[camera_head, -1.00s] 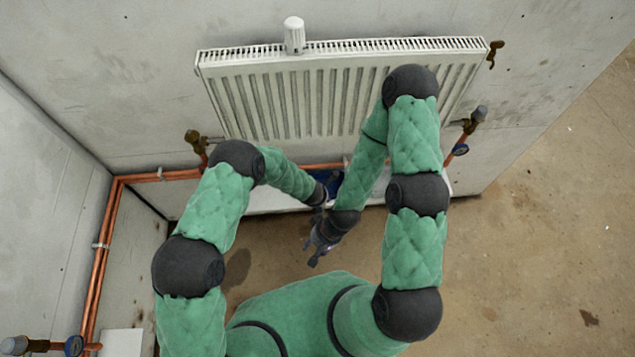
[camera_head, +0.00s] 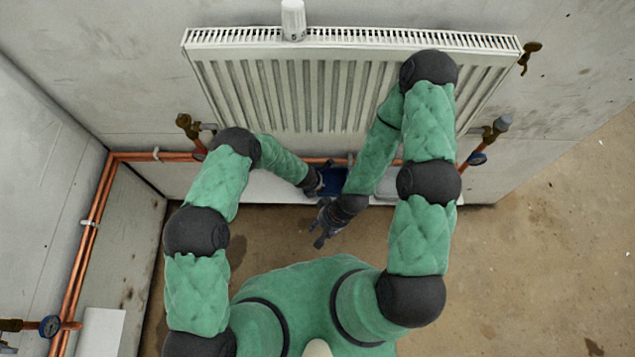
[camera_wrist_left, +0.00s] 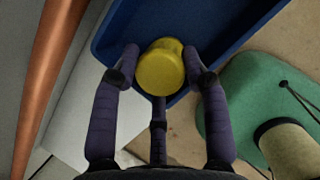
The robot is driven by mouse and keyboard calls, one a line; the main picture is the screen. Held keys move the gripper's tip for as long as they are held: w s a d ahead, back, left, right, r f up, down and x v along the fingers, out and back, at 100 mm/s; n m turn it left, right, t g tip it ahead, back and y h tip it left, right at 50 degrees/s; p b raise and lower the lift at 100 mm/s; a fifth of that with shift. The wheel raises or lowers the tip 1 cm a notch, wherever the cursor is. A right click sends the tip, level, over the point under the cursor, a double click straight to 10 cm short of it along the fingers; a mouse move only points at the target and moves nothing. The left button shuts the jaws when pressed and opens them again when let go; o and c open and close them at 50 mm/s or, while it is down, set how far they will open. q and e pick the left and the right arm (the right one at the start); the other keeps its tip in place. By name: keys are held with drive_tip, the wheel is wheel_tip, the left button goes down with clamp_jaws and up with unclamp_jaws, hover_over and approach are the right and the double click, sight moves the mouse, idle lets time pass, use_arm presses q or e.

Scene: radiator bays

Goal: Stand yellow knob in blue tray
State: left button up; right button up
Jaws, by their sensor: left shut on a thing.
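The yellow knob (camera_wrist_left: 160,70) is between the fingers of my left gripper (camera_wrist_left: 160,60) in the left wrist view. The gripper is shut on it. The knob overlaps the blue tray (camera_wrist_left: 115,32) near its edge; I cannot tell whether it touches the tray floor. In the head view the tray (camera_head: 335,182) is a small blue patch below the radiator, partly hidden by my arms. My left gripper (camera_head: 320,183) is at the tray's left side there, and the knob is hidden. My right gripper (camera_head: 318,238) hangs in front of the tray, with no object visible in it.
The white radiator (camera_head: 300,95) is on the wall behind the tray. A pale ledge (camera_head: 270,190) runs under it. Open floor (camera_head: 540,220) lies to the right.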

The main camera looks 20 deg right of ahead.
use_arm(q)
drive_tip(key=shift+s+f, duration=0.1)
drive_tip(key=shift+f, duration=0.15)
drive_tip(key=shift+s+r, duration=0.1)
drive_tip(key=shift+a, duration=0.1)
use_arm(e)
drive_tip(key=shift+s+f, duration=0.1)
drive_tip(key=shift+s, duration=0.1)
drive_tip(key=shift+f, duration=0.15)
use_arm(q)
drive_tip(key=o, duration=1.1)
drive_tip(key=shift+c, duration=0.2)
drive_tip(key=shift+r, duration=0.35)
drive_tip(key=p+v, duration=0.3)
drive_tip(key=v, duration=0.8)
use_arm(e)
wheel_tip(320, 180, up, 3)
drive_tip(key=shift+r, duration=0.15)
